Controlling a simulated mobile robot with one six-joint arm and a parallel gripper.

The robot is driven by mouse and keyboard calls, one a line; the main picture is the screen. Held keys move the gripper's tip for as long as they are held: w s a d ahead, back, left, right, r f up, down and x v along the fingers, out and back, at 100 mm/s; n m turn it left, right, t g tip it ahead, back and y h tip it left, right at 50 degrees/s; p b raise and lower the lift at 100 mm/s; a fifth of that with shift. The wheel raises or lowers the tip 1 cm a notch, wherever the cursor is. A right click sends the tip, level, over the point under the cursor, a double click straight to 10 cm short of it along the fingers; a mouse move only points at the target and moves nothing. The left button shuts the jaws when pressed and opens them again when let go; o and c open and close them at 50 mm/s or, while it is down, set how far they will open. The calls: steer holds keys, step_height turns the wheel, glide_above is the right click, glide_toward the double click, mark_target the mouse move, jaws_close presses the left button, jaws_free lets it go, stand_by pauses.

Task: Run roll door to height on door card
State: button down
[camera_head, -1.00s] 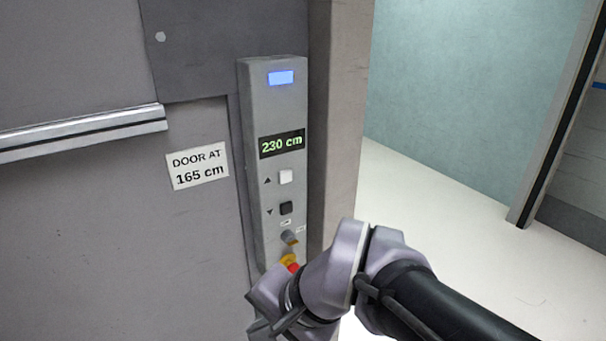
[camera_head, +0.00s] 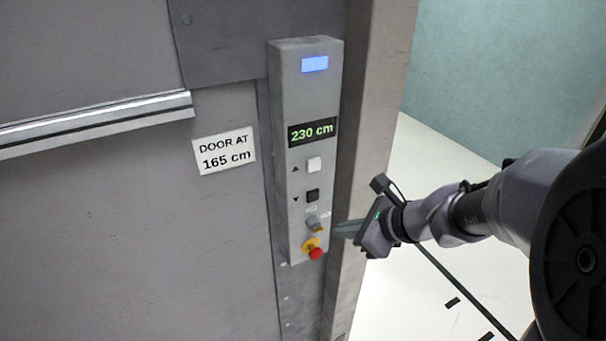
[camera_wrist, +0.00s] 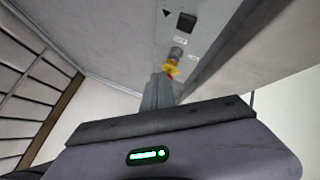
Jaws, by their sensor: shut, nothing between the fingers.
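The grey control box (camera_head: 288,100) stands on the door post with a lit blue panel (camera_head: 314,64). Its display (camera_head: 312,132) reads 230 cm. Below it are a white up button (camera_head: 314,164), a black down button (camera_head: 312,195), a grey selector knob (camera_head: 314,223) and a red stop button on a yellow base (camera_head: 315,252). The door card (camera_head: 224,151) reads DOOR AT 165 cm. My gripper (camera_head: 338,229) is shut and empty, just right of the selector knob. In the wrist view its fingers (camera_wrist: 158,92) point toward the knob and stop button; contact cannot be told. The black button (camera_wrist: 186,22) also shows there.
The door post (camera_head: 375,120) rises beside the box. Open pale floor (camera_head: 440,160) and a teal wall (camera_head: 500,70) lie to the right.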

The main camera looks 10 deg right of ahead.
mark_target(313, 196)
steer(key=w+a+p, duration=0.1)
steer(key=w+a, duration=0.1)
steer(key=w, duration=0.6)
steer(key=shift+w+a, duration=0.15)
steer(key=shift+a, duration=0.2)
steer(key=shift+w, duration=0.1)
stand_by(1.6)
steer(key=shift+w+a, duration=0.1)
steer(key=shift+w, duration=0.2)
